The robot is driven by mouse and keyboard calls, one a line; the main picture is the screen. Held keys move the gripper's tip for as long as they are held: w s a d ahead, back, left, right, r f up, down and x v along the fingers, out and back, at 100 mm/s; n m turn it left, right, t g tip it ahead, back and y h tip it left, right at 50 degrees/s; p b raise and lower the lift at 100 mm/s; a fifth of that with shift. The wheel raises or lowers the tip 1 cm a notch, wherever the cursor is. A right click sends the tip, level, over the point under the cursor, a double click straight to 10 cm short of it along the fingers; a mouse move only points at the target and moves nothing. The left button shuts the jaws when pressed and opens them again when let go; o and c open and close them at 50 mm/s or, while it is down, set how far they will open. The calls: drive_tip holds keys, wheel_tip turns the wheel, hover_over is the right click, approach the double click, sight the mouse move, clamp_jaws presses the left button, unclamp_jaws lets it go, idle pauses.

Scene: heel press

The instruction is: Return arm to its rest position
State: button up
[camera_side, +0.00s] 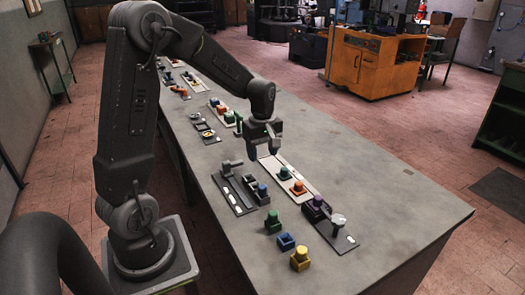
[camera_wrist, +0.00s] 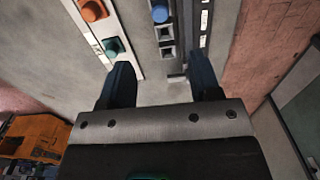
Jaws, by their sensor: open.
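My gripper (camera_side: 262,150) hangs above the grey table (camera_side: 370,184), fingers pointing down, near the far end of a light tray. In the wrist view my gripper (camera_wrist: 163,88) has its two dark fingers wide apart with nothing between them. Below it in the side view lies the light tray (camera_side: 272,164) with a green block (camera_side: 284,174) and an orange block (camera_side: 298,187). In the wrist view an orange block (camera_wrist: 94,10) and a green block (camera_wrist: 114,46) show on that tray, left of the fingers.
A dark tray (camera_side: 233,193) with a grey lever lies left of my gripper. A dark purple-topped fixture (camera_side: 318,208), a green block (camera_side: 272,222), a blue block (camera_side: 286,241) and a yellow block (camera_side: 300,258) stand nearer the front. The table's right side is bare.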

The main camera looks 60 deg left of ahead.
drive_tip(key=s+d+r+m+t, duration=0.2)
drive_tip(key=s+d+r+m, duration=0.4)
drive_tip(key=d+m, duration=0.3)
drive_tip(key=s+d+r+m+t, duration=0.3)
drive_tip(key=s+d+r+m, duration=0.3)
drive_tip(key=s+d+m, duration=0.3)
drive_tip(key=shift+r+t, duration=0.3)
